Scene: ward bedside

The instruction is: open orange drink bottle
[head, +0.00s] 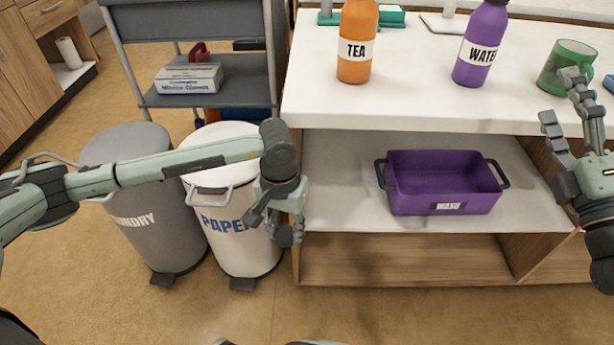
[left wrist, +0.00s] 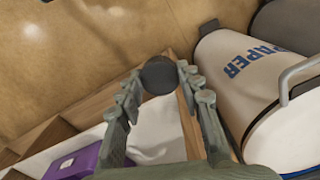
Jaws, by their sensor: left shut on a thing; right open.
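The orange bottle (head: 355,48), labelled TEA, stands upright on the white counter top at the back. Its top is cut off by the picture edge, so its opening is hidden. My left gripper (head: 287,224) hangs low in front of the counter's left end, well below and left of the bottle. It is shut on a dark round cap-like piece (left wrist: 158,74), held between the fingertips. My right gripper (head: 561,98) is open and empty at the right, its fingers pointing up and left near the green mug (head: 565,66).
A purple WATER bottle (head: 482,45) stands right of the orange one on the counter (head: 420,102). A purple bin (head: 445,187) sits on the shelf below. A white PAPER bin (head: 238,245) and a grey laundry bin (head: 152,220) stand left, by a grey cart (head: 240,98).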

